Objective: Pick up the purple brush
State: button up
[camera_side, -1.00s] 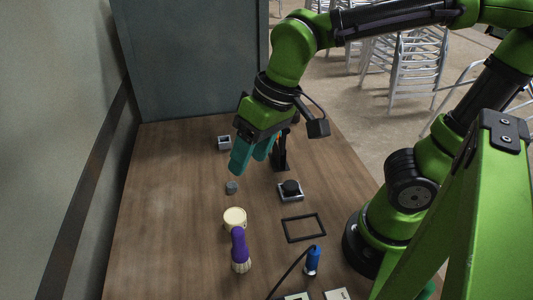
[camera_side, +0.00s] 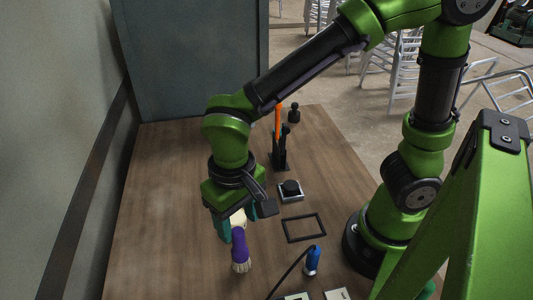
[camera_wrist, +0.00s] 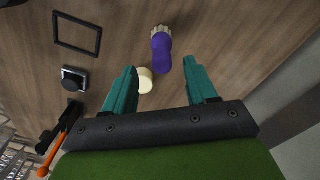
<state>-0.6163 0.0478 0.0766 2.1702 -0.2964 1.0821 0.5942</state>
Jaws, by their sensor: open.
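The purple brush (camera_side: 239,246) lies on the table in the side view, its pale bristles pointing to the near edge. In the wrist view the brush (camera_wrist: 162,52) shows just beyond the fingertips, between their lines, with bristles at the top. A cream round piece (camera_side: 238,217) sits at the brush's far end, partly hidden by my gripper; it also shows in the wrist view (camera_wrist: 145,80). My gripper (camera_wrist: 160,68) is open and empty, with teal fingers apart. In the side view my gripper (camera_side: 230,228) is over the cream piece, just behind the brush.
A black frame (camera_side: 304,228) and a black knob on a plate (camera_side: 290,190) lie to the right. A blue-handled item (camera_side: 313,261) with a black cable stands near the front. A black holder with an orange item (camera_side: 279,145) stands behind. The table's left side is clear.

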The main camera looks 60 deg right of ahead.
aim_at(238, 230)
jog(key=shift+w+a+f, duration=0.1)
jog(key=shift+f, duration=2.95)
grip_shut()
